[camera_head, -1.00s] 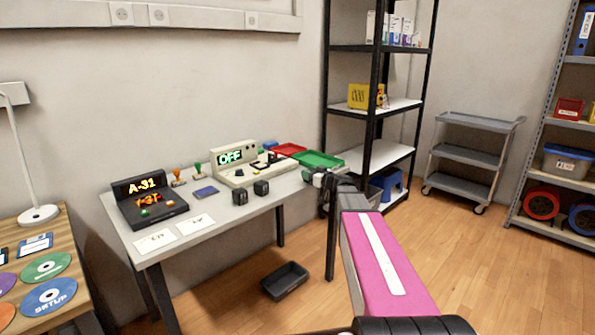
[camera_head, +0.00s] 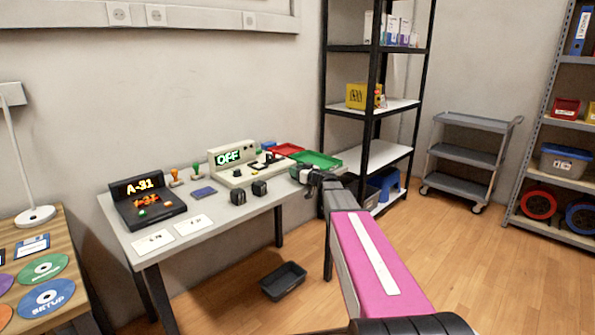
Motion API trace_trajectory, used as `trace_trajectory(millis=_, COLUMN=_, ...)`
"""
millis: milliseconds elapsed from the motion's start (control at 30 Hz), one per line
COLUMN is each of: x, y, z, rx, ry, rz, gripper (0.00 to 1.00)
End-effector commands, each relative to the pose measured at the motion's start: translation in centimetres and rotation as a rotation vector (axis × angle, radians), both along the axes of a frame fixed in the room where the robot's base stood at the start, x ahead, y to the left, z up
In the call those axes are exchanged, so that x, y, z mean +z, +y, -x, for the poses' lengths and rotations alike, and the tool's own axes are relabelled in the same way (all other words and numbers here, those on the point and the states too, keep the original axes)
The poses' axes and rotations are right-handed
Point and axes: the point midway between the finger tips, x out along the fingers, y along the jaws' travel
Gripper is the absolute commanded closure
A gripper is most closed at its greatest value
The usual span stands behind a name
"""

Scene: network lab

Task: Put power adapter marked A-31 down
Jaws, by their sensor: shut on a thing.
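My gripper (camera_head: 303,175) is over the right end of the white table (camera_head: 212,229), at the front of the green tray. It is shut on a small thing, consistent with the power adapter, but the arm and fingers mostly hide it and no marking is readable. Two small black blocks, which look like adapters, stand on the table: one (camera_head: 238,197) and another (camera_head: 259,188) to its right. A dark console (camera_head: 150,213) at the table's left shows "A-31" in lit letters on its upper display.
A beige unit (camera_head: 233,171) reading "OFF", a green tray (camera_head: 317,160) and a red tray (camera_head: 285,149) line the table's back. Two white cards (camera_head: 193,224) lie at the front. A dark bin (camera_head: 284,280) is on the floor. A black shelf (camera_head: 375,110) stands right of the table.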

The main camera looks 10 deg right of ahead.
Motion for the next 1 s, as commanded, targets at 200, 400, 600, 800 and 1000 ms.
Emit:
trace_trajectory(millis=200, x=0.0, y=0.0, z=0.0, rx=0.0, ry=0.0, rz=0.0, gripper=0.28)
trace_trajectory(millis=400, x=0.1, y=0.0, z=0.0, rx=0.0, ry=0.0, rz=0.0, gripper=0.28)
trace_trajectory(millis=600, x=0.3, y=-1.2, z=1.8, rx=-0.002, ry=0.0, rz=0.0, gripper=0.28)
trace_trajectory(millis=800, x=0.3, y=-3.6, z=5.2, rx=-0.003, ry=0.0, rz=0.0, gripper=0.28)
trace_trajectory(millis=1000, x=0.3, y=-5.6, z=8.0, rx=-0.001, ry=0.0, rz=0.0, gripper=0.28)
